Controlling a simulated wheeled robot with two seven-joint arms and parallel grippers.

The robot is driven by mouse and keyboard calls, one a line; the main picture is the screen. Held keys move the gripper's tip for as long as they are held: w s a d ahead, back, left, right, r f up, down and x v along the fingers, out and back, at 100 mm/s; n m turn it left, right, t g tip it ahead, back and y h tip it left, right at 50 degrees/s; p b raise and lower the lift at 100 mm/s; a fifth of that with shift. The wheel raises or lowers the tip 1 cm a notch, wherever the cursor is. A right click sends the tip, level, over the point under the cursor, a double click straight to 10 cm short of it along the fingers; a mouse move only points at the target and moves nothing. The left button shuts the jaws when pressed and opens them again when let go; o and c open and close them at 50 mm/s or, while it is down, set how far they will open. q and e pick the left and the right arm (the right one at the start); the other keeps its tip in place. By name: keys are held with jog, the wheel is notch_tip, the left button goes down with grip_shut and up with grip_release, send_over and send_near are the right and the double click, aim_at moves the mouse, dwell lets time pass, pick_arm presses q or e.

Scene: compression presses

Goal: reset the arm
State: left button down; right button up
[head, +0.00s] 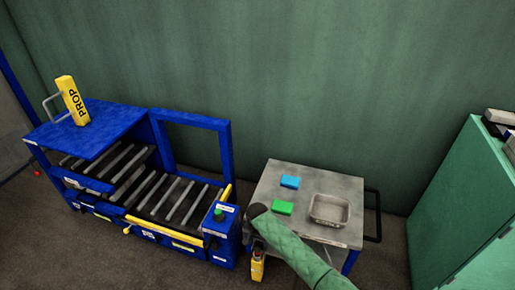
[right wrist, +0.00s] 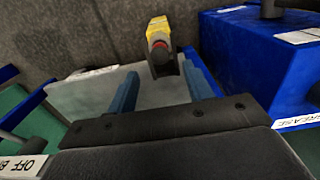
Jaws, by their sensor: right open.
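My right arm, in a green sleeve, reaches in from the bottom right in the head view. Its dark gripper end (head: 257,211) is over the left edge of the small grey table, beside the press; its fingers cannot be made out there. In the right wrist view my right gripper (right wrist: 162,88) has its two blue fingers well apart, with nothing held between them. A yellow object with a red and black end (right wrist: 158,35) shows beyond the fingers. My left gripper is not in view.
The blue press (head: 192,122) stands left, with a yellow PROP block (head: 73,100) on top. A green cabinet (head: 455,190) stands right.

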jog(key=shift+s, duration=0.1)
